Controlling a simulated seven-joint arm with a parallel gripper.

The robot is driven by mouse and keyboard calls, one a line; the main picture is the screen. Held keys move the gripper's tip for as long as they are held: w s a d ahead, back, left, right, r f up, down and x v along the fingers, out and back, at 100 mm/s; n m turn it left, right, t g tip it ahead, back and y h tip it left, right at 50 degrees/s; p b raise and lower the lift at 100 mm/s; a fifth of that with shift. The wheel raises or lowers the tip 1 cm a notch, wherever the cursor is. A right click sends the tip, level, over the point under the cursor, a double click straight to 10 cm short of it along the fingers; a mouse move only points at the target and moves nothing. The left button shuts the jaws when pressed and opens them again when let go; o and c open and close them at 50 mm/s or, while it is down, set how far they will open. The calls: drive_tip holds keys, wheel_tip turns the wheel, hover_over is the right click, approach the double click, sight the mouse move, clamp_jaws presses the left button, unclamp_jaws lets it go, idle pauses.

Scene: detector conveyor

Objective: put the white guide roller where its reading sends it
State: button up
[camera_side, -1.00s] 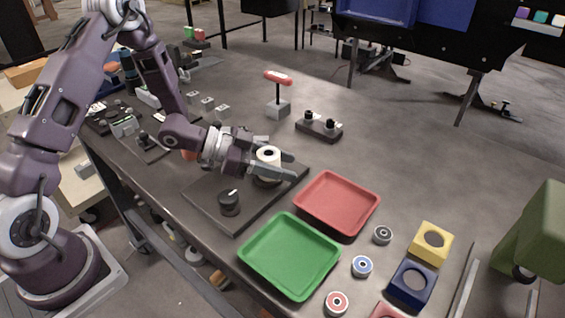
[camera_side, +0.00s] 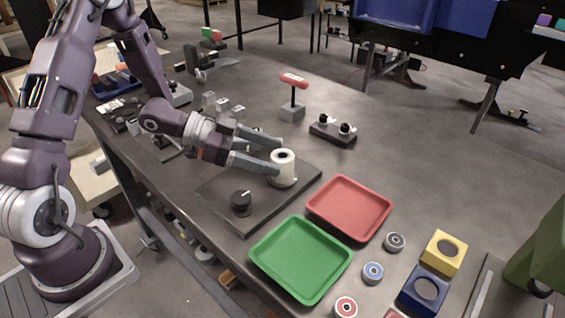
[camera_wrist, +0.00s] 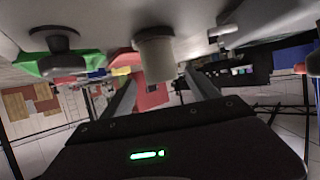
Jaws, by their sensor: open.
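The white guide roller (camera_side: 283,172) stands upright on the dark plate (camera_side: 225,213), beyond the black knob (camera_side: 241,203). My gripper (camera_side: 278,156) is open, left of the roller, with its fingertips close to the roller's sides. Whether they touch it cannot be told. In the wrist view the roller (camera_wrist: 156,60) shows inverted, between and just past the two fingers. The red tray (camera_side: 350,205) and green tray (camera_side: 300,257) look empty and lie to the right of the plate and in front of it.
A red-handled tool stands in a grey block (camera_side: 292,112), near a black holder with two knobs (camera_side: 333,132). Small rollers, a yellow block (camera_side: 444,252) and a blue block (camera_side: 424,289) lie right of the trays. The tabletop behind the red tray is clear.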

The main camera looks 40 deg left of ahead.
wheel_tip(320, 180, up, 10)
drive_tip(key=w+a+f+n+t+y, duration=0.2)
drive_tip(key=w+a+n+y, duration=0.6)
drive_tip(key=w+a+n, duration=0.25)
drive_tip(key=n+g+y, duration=0.2)
drive_tip(key=n+g, duration=0.9)
drive_tip(key=n, duration=1.4)
approach(282, 161)
drive_tip(key=w+a, duration=0.1)
drive_tip(key=a, duration=0.1)
drive_tip(key=shift+n, duration=0.25)
drive_tip(key=f, duration=0.7)
drive_tip(key=d+f, duration=0.1)
drive_tip(key=f, duration=0.3)
drive_tip(key=shift+w+f, duration=0.1)
drive_tip(key=shift+f, duration=0.65)
clamp_jaws()
